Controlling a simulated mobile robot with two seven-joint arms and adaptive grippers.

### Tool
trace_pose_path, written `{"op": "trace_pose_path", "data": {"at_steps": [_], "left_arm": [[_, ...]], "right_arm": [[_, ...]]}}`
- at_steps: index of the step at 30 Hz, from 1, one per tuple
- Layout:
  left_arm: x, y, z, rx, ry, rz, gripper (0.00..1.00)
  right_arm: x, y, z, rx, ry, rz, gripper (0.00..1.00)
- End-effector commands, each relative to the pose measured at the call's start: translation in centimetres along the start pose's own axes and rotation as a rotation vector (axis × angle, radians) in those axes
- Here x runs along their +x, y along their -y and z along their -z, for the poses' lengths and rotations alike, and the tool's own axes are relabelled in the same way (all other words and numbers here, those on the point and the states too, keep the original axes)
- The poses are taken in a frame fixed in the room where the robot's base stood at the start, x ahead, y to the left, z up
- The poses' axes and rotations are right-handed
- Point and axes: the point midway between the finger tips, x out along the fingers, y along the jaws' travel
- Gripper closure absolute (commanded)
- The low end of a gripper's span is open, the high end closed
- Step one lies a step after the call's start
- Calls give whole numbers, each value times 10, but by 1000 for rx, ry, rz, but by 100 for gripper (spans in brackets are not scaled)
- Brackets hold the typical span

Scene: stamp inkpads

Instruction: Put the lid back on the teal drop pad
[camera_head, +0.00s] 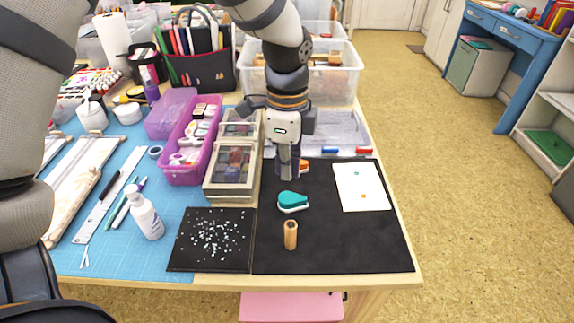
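The teal drop pad (292,201) lies on the black mat, with a teal drop-shaped top over a white lower part. I cannot tell its lid apart from it at this size. My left gripper (288,176) points down just behind the pad, apart from it in the picture. Its fingers look close together, and I see nothing clearly held between them. A small orange-and-white thing (304,166) shows just right of the fingers, partly hidden by them. My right gripper is not in view.
A wooden stamp (291,235) stands in front of the pad. A white card (362,186) with teal and orange marks lies right. Left are a speckled dark mat (190,262), a glass-topped box (211,186) and a white bottle (146,217). The black mat's front right is clear.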

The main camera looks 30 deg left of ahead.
Motion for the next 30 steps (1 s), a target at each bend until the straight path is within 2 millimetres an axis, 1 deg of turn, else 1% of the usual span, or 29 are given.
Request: {"op": "trace_pose_path", "data": {"at_steps": [15, 30], "left_arm": [[0, 0, 0, 0, 0, 0, 100], [16, 0, 0, 0, 1, -2, 100]], "right_arm": [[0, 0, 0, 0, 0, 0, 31], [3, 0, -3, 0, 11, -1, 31]]}}
